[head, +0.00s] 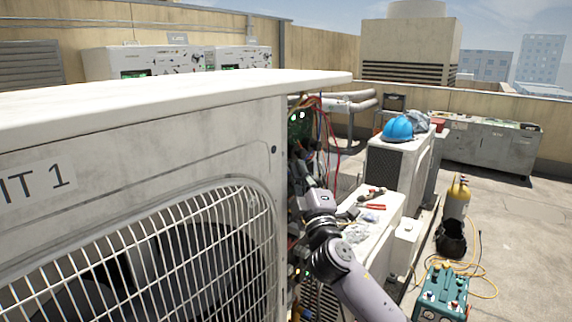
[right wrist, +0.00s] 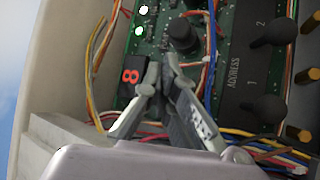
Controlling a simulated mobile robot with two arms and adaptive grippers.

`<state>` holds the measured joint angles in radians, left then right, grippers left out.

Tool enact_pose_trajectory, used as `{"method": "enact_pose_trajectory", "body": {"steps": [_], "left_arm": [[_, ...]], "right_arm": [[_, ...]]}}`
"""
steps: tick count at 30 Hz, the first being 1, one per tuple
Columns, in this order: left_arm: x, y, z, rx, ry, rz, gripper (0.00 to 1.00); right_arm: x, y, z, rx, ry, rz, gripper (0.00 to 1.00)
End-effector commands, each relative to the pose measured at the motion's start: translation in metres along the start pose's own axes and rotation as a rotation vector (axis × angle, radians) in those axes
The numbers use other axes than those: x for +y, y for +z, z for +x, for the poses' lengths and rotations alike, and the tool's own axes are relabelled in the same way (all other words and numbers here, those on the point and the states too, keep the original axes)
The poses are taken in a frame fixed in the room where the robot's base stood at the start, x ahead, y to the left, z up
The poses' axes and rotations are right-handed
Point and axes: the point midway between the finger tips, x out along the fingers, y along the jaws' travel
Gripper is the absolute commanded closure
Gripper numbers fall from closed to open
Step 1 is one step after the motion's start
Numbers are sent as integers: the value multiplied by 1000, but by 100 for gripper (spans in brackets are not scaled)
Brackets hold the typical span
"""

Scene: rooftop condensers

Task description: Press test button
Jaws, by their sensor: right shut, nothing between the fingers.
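The open side of the white condenser unit (head: 130,130) shows a green circuit board (head: 299,122) and loose wires in the head view. My right gripper (head: 300,205) reaches into this side, its fingertips hard to make out there. In the right wrist view, the gripper (right wrist: 161,72) is shut and empty, its fingertips in front of the circuit board (right wrist: 150,35). A red digit display (right wrist: 131,75) reading 8 is left of the tips. A dark round part (right wrist: 183,33) is just beyond them; I cannot tell if it is the test button or whether they touch.
Colored wires (right wrist: 103,60) run close around the fingers. A black panel marked ADDRESS (right wrist: 240,65) with two dark knobs is at the right. A white ledge (head: 375,235) with tools and another condenser with a blue helmet (head: 398,129) stand beside my arm.

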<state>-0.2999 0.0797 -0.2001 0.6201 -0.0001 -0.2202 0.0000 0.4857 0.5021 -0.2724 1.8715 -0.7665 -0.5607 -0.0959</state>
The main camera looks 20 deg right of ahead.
Motion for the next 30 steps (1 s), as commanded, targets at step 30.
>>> {"method": "enact_pose_trajectory", "body": {"steps": [30], "left_arm": [[0, 0, -4, 0, 0, 0, 60]], "right_arm": [[27, 26, -36, 0, 1, 0, 100]]}}
